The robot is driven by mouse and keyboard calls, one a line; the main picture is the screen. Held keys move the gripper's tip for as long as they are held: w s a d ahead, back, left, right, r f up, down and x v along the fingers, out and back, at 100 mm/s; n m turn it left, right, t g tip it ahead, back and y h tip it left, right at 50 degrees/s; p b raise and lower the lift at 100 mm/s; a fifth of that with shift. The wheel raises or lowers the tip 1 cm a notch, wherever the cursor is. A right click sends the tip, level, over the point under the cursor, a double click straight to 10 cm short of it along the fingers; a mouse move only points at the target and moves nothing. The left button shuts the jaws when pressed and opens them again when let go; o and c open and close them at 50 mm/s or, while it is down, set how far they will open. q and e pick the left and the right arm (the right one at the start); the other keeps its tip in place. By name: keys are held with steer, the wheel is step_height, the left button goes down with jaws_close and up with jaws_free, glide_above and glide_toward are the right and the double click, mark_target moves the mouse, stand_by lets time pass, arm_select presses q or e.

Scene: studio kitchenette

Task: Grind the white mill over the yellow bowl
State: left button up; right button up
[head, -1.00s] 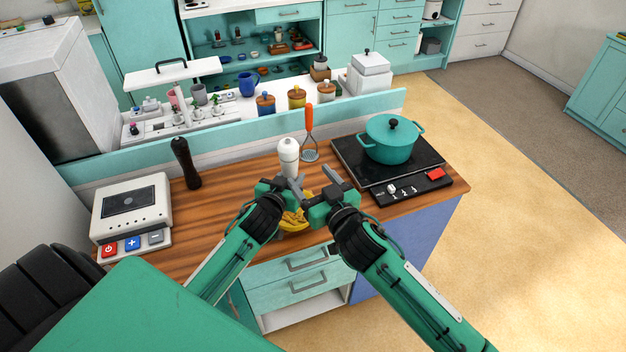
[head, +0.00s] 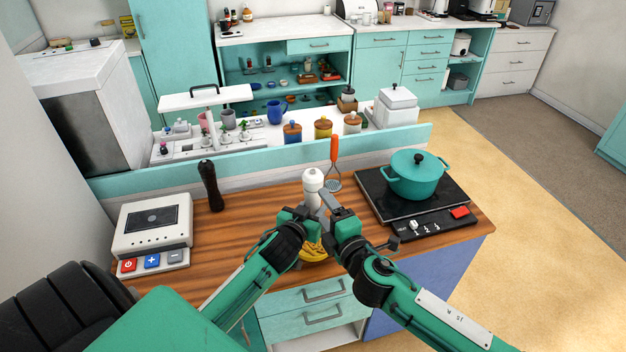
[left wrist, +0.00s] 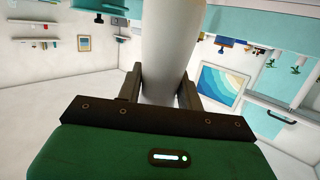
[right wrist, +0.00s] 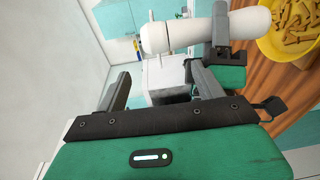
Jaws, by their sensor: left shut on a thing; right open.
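The white mill (head: 313,181) is upright in my left gripper (head: 308,208), above the yellow bowl (head: 313,254). In the left wrist view the mill (left wrist: 167,45) stands between both fingers, which close on its sides. My right gripper (head: 334,204) is open and empty, close beside the mill on the right. In the right wrist view the mill's rounded top end (right wrist: 156,38) lies beyond the open fingers, not between them. The bowl (right wrist: 267,48) holds brownish-yellow pieces there; in the head view my grippers partly hide it.
A black mill (head: 210,185) and a device with buttons (head: 152,223) stand left on the wooden counter (head: 250,230). An orange-handled masher (head: 334,155) is behind. A teal pot (head: 416,176) sits on the black hob (head: 375,192) at right. A raised ledge (head: 265,163) runs along the back.

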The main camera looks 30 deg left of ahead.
mark_target(317, 187)
steer(key=w+a+n, duration=0.2)
steer(key=a+n, duration=0.1)
steer(key=n, duration=0.3)
steer(key=w+a+n, duration=0.2)
steer(key=w+n, duration=0.1)
steer(key=n, duration=0.2)
steer(key=w+a+n, duration=0.2)
steer(key=a+n, duration=0.1)
steer(key=n, duration=0.3)
steer(key=shift+w+a+n+t, duration=0.2)
steer(key=shift+a+n+t, duration=0.1)
steer(key=shift+a, duration=0.05)
steer(key=c, duration=1)
